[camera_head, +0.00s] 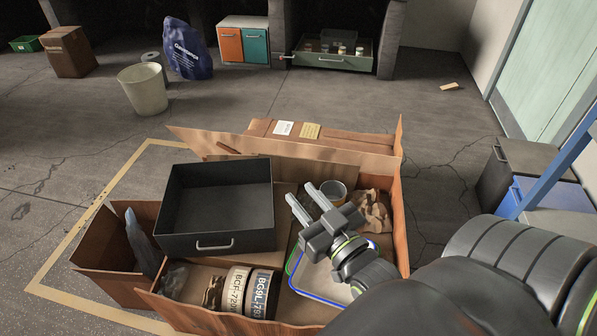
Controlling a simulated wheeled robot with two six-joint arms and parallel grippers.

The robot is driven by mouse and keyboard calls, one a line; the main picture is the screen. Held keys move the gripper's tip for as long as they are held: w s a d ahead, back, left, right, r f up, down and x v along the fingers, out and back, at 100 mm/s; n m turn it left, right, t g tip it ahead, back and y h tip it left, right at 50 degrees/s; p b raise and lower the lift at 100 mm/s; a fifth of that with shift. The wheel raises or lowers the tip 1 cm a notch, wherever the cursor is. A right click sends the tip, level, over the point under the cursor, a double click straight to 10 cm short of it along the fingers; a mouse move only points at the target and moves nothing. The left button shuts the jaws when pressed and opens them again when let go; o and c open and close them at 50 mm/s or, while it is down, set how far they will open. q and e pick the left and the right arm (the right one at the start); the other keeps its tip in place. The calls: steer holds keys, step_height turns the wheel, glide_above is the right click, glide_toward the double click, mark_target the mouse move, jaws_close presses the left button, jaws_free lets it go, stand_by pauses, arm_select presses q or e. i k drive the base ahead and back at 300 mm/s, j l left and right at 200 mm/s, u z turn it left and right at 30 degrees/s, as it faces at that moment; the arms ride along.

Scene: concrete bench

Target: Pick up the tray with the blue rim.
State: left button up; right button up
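The tray with the blue rim (318,298) lies low inside a large open cardboard box, right of the centre in the head view. Its inside looks pale. A green rim (291,262) shows along its left side, seemingly from another tray close against it or under it; I cannot tell which. My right gripper (300,191) is over the box, above the tray's far side in the picture, and hides much of the tray. Its two fingers point up and left with a gap between them, and nothing is held. My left gripper is not in view.
The cardboard box (398,215) has raised flaps. A black drawer-like bin (218,243) sits left of the tray. Tape rolls (232,290), a grey cup (333,190) and crumpled brown paper (372,212) lie around it. A smaller box (108,240) adjoins on the left.

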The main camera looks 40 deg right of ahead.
mark_target(315, 281)
steer(key=i+j+z, duration=0.15)
steer(key=j+z, duration=0.35)
steer(key=i+j+z, duration=0.1)
steer(key=j+z, duration=0.35)
steer(key=z, duration=0.8)
